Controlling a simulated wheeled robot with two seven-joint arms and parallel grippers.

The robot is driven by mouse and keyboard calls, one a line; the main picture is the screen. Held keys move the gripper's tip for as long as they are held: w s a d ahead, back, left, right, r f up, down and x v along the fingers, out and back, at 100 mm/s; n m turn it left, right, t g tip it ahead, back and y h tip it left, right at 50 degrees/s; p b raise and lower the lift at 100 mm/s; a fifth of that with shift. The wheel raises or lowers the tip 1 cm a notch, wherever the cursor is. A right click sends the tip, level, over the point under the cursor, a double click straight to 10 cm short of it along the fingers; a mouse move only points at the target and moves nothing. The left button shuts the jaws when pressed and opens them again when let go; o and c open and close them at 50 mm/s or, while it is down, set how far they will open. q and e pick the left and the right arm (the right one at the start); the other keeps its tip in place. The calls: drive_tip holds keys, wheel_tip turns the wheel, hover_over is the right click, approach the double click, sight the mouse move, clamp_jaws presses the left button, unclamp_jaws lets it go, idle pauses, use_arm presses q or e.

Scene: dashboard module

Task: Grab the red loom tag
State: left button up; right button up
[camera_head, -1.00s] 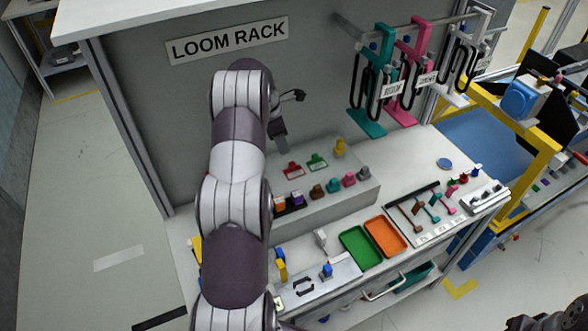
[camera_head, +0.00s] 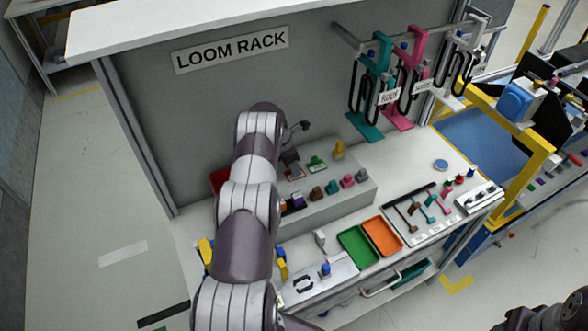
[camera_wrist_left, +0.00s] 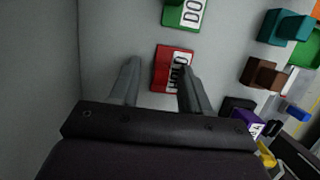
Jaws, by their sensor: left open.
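The red loom tag (camera_head: 296,175) lies on the raised grey shelf below the loom rack board, partly hidden by my left gripper. In the left wrist view the red tag (camera_wrist_left: 171,62) has a white label reading HOLD. My left gripper (camera_head: 291,165) is open above it. In the wrist view the fingertips (camera_wrist_left: 160,67) straddle part of the tag; the right finger overlaps its label and the left finger is clear of its left edge. Whether they touch it cannot be told. A dark part at the lower right corner (camera_head: 555,315) seems to be my right gripper, its jaws unclear.
A green tag (camera_head: 316,164) lies just beyond the red one. Several coloured clips (camera_head: 332,187) line the shelf's front right. Green (camera_head: 360,246) and orange (camera_head: 382,236) trays stand on the bench. The rack wall (camera_head: 230,105) rises close behind.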

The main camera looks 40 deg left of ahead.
use_arm(q)
clamp_jaws()
